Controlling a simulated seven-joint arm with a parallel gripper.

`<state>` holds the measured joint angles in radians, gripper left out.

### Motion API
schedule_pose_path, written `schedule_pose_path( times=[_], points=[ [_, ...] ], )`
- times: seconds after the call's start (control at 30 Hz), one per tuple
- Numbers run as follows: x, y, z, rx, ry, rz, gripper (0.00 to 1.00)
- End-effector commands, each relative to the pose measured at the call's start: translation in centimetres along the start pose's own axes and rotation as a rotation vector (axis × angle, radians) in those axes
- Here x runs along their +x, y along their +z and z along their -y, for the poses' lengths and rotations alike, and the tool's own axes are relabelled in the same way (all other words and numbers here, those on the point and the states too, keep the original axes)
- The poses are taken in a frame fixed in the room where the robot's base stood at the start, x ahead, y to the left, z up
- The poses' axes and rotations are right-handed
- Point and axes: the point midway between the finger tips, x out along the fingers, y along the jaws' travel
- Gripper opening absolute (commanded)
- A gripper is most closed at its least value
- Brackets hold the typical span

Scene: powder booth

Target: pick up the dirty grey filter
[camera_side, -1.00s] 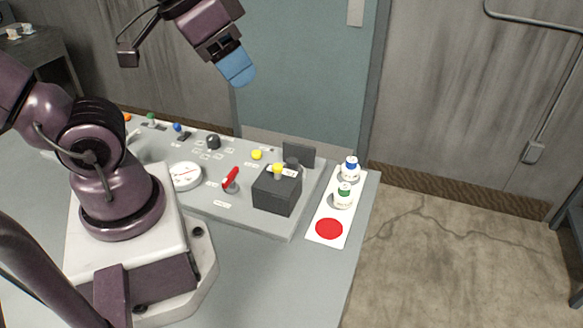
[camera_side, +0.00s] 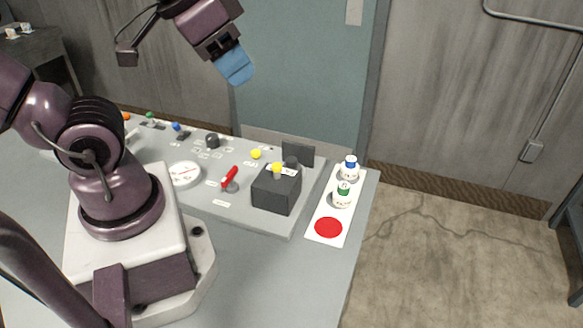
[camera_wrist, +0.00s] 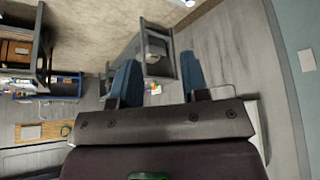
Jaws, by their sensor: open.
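I cannot make out a dirty grey filter for certain in either view. My gripper (camera_side: 236,68) has blue fingers and hangs high above the back of the panel in the side view, apart from everything on the table. In the wrist view my gripper (camera_wrist: 159,66) shows its two blue fingers spread apart with nothing between them. A dark grey box (camera_side: 275,192) with a yellow knob stands on the panel's right part. A dark flat plate (camera_side: 299,153) stands upright behind it; I cannot tell what it is.
The grey control panel (camera_side: 262,222) carries a red lever (camera_side: 230,178), a round dial (camera_side: 185,174) and several knobs. The front table is clear.

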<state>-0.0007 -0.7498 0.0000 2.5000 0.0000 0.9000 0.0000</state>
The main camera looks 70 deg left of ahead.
Motion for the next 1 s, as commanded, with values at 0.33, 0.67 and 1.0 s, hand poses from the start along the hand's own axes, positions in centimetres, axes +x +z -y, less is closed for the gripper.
schedule_pose_path(
  times=[0.33, 0.67, 1.0],
  points=[
    [5.8, -0.5, 1.8, 0.031, -0.043, 0.270, 0.41],
    [16.0, -2.0, 6.1, 0.630, -0.001, 0.553, 0.41],
    [22.3, -4.3, 9.1, 1.420, 0.139, 0.609, 0.41]
  ],
)
